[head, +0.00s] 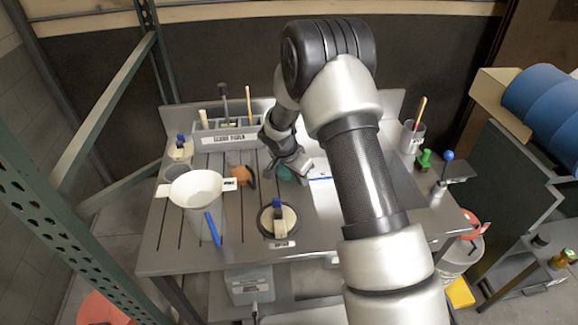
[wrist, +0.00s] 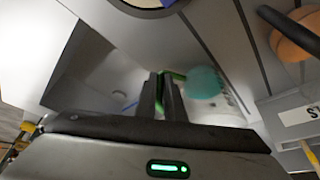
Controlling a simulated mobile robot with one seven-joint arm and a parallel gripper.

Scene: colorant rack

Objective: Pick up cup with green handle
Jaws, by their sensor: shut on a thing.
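The cup with the green handle is a small teal cup (head: 284,174) at the middle of the grey workbench in the head view, partly hidden by my gripper (head: 291,165). In the wrist view the teal cup (wrist: 206,82) is just right of my fingertips (wrist: 161,80). Its bright green handle (wrist: 175,75) reaches left to the fingers, and green shows between them. My gripper is shut on this handle. I cannot tell whether the cup touches the bench.
An orange cup (head: 240,176) with a black handle stands left of the teal cup. A white funnel-topped container (head: 196,188), a round black-based holder (head: 278,221) and a tool rack (head: 224,138) are nearby. A brush cup (head: 412,138) stands at right.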

